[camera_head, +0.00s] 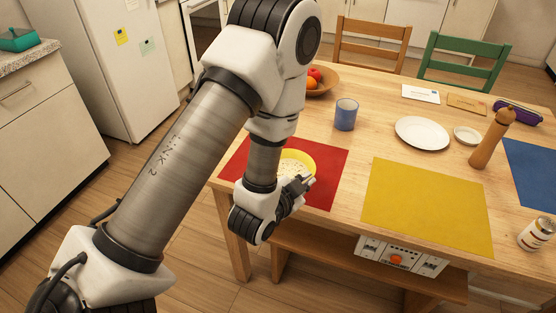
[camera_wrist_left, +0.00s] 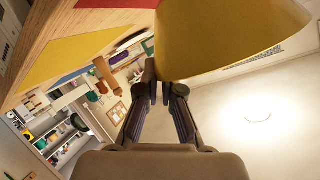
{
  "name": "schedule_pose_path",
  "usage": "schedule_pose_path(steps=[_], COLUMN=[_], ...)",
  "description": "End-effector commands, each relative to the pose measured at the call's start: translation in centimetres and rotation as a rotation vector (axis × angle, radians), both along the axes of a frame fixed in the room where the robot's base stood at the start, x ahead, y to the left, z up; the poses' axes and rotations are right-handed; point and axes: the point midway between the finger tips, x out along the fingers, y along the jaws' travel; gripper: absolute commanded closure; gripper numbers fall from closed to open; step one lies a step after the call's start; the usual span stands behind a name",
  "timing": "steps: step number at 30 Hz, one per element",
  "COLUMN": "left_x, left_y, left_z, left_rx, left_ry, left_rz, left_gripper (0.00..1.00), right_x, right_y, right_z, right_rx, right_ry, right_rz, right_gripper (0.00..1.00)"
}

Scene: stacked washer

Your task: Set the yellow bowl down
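The yellow bowl (camera_head: 298,158) is over the red placemat (camera_head: 331,180) on the wooden table, partly hidden behind my left gripper (camera_head: 299,187). Its inside looks pale and speckled. In the left wrist view the bowl (camera_wrist_left: 225,35) fills the top middle, close to the camera. My left gripper (camera_wrist_left: 164,88) has its two fingers at the bowl's near edge, one on each side of the wall, and looks shut on it. I cannot tell whether the bowl's base touches the mat. My right gripper is not in view.
A blue mug (camera_head: 346,114) and a fruit bowl (camera_head: 322,82) stand behind the red mat. To the right are a bare yellow placemat (camera_head: 427,207), a white plate (camera_head: 422,133), a small dish (camera_head: 467,136), a pepper mill (camera_head: 491,139) and a jar (camera_head: 536,233).

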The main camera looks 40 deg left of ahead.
Motion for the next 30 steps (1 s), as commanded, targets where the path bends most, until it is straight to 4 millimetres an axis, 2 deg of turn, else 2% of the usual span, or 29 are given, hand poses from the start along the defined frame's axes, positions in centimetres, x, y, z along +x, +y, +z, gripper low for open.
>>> schedule_pose_path(steps=[1, 3, 5, 7, 8, 12, 16, 21, 25, 30], left_x=[0.5, 1.0, 1.9, 2.8, 3.4, 5.9, 7.7, 9.0, 8.9, 8.9], left_y=[0.7, 1.4, 2.6, 4.0, 4.7, 8.1, 10.5, 12.2, 12.0, 12.0], left_z=[-1.3, -1.5, -0.8, -0.8, -0.3, -0.5, -1.0, -1.3, -4.3, -5.0], left_rx=[-0.006, -0.009, -0.012, -0.011, -0.012, -0.007, -0.003, -0.002, 0.0, -0.002], left_ry=[-0.009, -0.011, -0.01, -0.01, -0.006, -0.008, -0.005, -0.005, 0.002, -0.003], left_rz=[0.006, 0.002, 0.006, 0.005, 0.005, 0.006, 0.0, 0.0, -0.005, -0.004], left_gripper=[1.0, 1.0, 1.0, 1.0, 1.0, 1.0, 1.0, 1.0, 1.0, 1.0], right_x=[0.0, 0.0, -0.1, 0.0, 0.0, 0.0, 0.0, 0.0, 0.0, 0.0], right_y=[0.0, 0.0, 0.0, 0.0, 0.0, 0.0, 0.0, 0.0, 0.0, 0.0], right_z=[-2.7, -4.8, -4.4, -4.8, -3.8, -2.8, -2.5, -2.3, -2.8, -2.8], right_rx=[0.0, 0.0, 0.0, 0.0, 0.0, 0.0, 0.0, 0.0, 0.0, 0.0], right_ry=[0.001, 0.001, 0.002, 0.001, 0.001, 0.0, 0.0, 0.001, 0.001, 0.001], right_rz=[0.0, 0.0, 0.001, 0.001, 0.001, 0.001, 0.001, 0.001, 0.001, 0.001], right_gripper=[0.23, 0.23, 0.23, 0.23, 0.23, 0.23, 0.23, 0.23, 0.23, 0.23])
